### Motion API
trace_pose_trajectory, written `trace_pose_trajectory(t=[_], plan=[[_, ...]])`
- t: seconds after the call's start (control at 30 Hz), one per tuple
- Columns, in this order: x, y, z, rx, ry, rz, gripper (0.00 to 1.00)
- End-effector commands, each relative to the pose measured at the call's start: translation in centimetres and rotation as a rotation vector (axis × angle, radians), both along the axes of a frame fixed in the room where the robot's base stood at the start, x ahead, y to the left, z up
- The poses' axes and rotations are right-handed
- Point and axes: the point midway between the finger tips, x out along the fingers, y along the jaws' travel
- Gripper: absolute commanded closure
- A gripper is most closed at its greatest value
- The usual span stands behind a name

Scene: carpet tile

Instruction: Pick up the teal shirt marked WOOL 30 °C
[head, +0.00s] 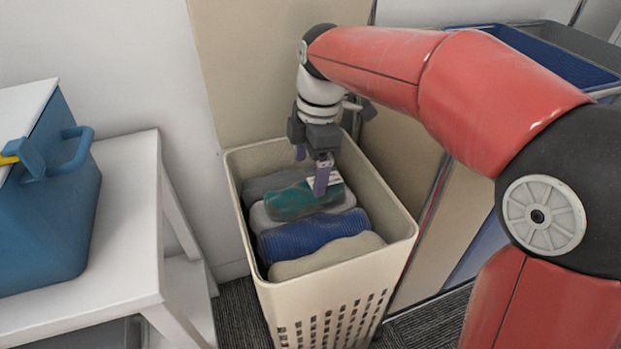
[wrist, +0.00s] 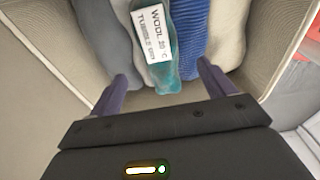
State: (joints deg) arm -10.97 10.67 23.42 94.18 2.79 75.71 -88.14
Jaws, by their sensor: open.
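The teal shirt (head: 290,202) lies rolled in the beige laundry basket (head: 233,189), on top of the other rolled clothes. In the wrist view the teal shirt (wrist: 167,81) shows a white label (wrist: 153,36) reading WOOL 30 °C with a line below it. My gripper (head: 311,168) is over the basket with its fingers pointing down, right above the shirt. In the wrist view my gripper (wrist: 163,90) is open, with the shirt's near end between and beyond its two purple fingers. Nothing is held. Whether the fingertips touch the shirt cannot be told.
A grey roll (head: 262,184), a blue ribbed roll (head: 310,237) and a cream roll (head: 325,256) lie close around the shirt. The basket's high walls enclose them. A white table (head: 125,240) with a blue container (head: 45,215) stands left.

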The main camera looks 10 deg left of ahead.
Motion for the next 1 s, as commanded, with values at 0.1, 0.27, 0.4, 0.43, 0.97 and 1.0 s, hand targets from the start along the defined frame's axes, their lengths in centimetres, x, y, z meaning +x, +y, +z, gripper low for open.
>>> trace_pose_trajectory(t=[0.1,0.27,0.4,0.43,0.97,1.0], plan=[[-0.1,0.2,-1.2,-0.001,0.003,0.004,0.18],[-0.3,0.4,-3.1,-0.001,0.002,0.003,0.18],[-0.5,0.7,-5.1,-0.001,0.002,0.003,0.18],[-0.5,0.7,-5.6,-0.001,0.002,0.003,0.18],[-0.6,1.0,-7.6,0.000,0.000,0.001,0.30],[-0.6,1.0,-7.6,0.000,0.000,0.001,0.35]])
